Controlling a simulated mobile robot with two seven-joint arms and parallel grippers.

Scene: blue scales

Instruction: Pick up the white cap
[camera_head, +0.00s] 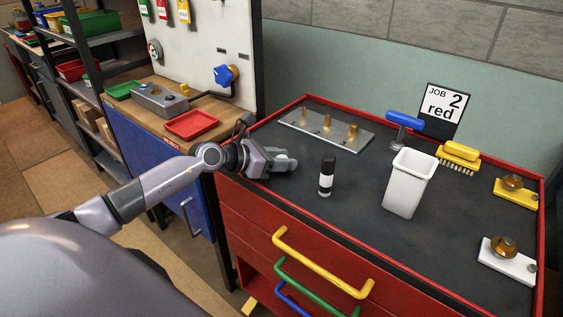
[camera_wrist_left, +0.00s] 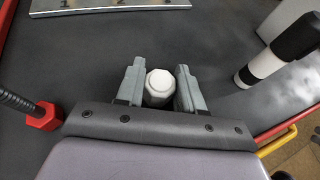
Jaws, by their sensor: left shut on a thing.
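The white cap (camera_wrist_left: 159,84) is a small, pale, faceted piece between the two fingers of my left gripper (camera_wrist_left: 160,90) in the left wrist view. My left gripper is shut on it. In the head view, my left gripper (camera_head: 288,161) is low over the left part of the dark top of the red cabinet. I cannot make out the cap clearly there, as the fingers hide it. My right gripper is in neither view.
A black and white cylinder (camera_head: 326,176) stands right of my left gripper, with a white bin (camera_head: 409,182) beyond it. A metal plate with brass pegs (camera_head: 326,128) lies behind. A red hexagonal piece (camera_wrist_left: 44,116) is left of the gripper in the wrist view.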

